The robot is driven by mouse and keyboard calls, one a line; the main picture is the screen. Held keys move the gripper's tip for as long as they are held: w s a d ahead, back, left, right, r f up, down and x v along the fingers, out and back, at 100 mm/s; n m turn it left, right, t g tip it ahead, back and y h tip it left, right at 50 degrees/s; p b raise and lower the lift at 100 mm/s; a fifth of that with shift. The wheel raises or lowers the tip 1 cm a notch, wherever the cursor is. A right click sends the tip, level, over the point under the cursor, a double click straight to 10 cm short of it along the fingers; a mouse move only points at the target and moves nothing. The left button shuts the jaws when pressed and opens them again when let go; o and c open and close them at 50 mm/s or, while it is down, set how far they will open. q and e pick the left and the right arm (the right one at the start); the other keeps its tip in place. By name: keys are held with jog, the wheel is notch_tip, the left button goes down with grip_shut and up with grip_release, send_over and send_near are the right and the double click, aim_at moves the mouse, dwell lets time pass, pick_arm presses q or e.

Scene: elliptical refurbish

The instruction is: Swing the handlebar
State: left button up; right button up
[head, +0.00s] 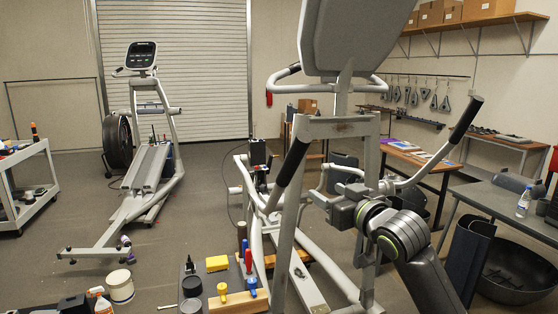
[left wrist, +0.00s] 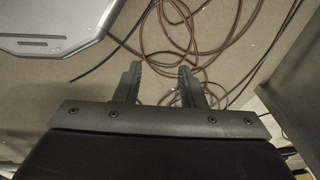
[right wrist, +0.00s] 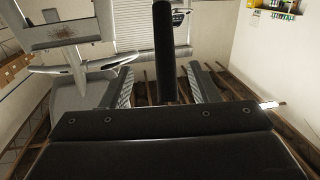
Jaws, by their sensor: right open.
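The elliptical machine stands ahead in the head view, with a grey upright frame (head: 340,128) and two swinging handlebars. The nearer handlebar (head: 293,163) has a black grip, tilted, left of the upright. The other handlebar (head: 466,119) has its black grip at the right. My right gripper (head: 326,197) is open, right of the nearer grip in the head view. In the right wrist view, a black bar (right wrist: 165,50), seemingly a handlebar grip, stands in line with the gap between the open fingers; contact is unclear. My left gripper (left wrist: 158,85) is open and empty above the floor.
Another elliptical machine (head: 150,165) stands at the back left, beside a white cart (head: 28,190). A tool tray (head: 225,295) is low in front. A desk (head: 500,203) with a bottle (head: 524,202) is at the right. Loose cables (left wrist: 200,45) lie on the floor.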

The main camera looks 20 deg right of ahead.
aim_at(296, 166)
jog(key=r+p+x, duration=0.1)
jog(key=p+x, duration=0.1)
jog(key=x, duration=0.3)
jog(key=p+x, duration=0.1)
jog(key=x, duration=0.3)
jog(key=r+p+x, duration=0.1)
jog(key=p+x, duration=0.1)
jog(key=x, duration=0.3)
jog(key=shift+w+a+r+p, duration=0.3)
jog(key=shift+a, duration=0.1)
pick_arm(q)
notch_tip(296, 166, up, 6)
jog(key=shift+s+d+r, duration=0.15)
jog(key=shift+s+r, duration=0.05)
pick_arm(e)
jog(key=shift+x, duration=0.8)
grip_shut()
jog(key=shift+f, duration=0.1)
